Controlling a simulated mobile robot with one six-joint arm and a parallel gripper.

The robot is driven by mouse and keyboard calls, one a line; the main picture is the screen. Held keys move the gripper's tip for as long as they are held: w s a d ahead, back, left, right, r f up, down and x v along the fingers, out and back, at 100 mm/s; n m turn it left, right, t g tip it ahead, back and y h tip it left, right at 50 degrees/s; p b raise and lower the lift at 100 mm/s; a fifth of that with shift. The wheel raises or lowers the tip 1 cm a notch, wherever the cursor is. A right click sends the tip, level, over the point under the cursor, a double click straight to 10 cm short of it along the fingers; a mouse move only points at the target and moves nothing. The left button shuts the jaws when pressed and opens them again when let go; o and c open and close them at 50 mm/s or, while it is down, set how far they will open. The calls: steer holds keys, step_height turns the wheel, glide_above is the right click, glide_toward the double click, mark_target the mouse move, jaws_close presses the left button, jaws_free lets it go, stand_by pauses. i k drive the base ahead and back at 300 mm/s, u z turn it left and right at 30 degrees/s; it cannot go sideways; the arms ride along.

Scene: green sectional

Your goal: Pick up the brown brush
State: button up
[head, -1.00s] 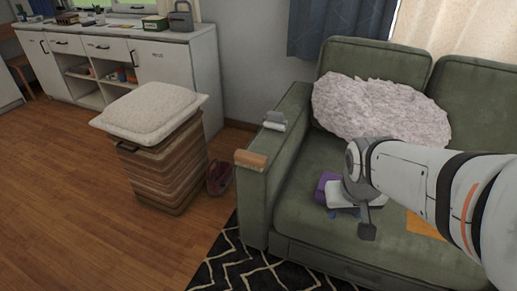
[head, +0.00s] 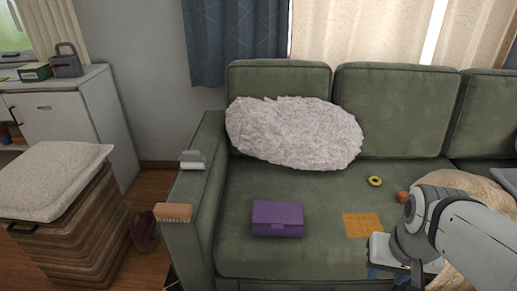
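The brown brush (head: 174,212) lies on the front end of the green sofa's left armrest (head: 203,165). It has a tan-brown top and paler bristles facing forward. My gripper (head: 408,274) is at the lower right of the head view, over the front of the seat, well to the right of the brush and apart from it. Its fingers are partly hidden and small, so I cannot tell whether they are open or shut.
A grey-white roller-like item (head: 192,160) sits farther back on the armrest. A purple case (head: 278,218), an orange cloth (head: 362,225) and a yellow ring (head: 375,181) lie on the seat. A fluffy pillow (head: 293,133) leans behind. A cushioned hamper (head: 62,225) stands left.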

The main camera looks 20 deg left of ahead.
mark_target(170, 212)
steer(key=z, duration=2.2)
steer(key=k, duration=1.45)
steer(key=u, duration=2.1)
steer(key=i, duration=1)
steer(key=u, duration=0.05)
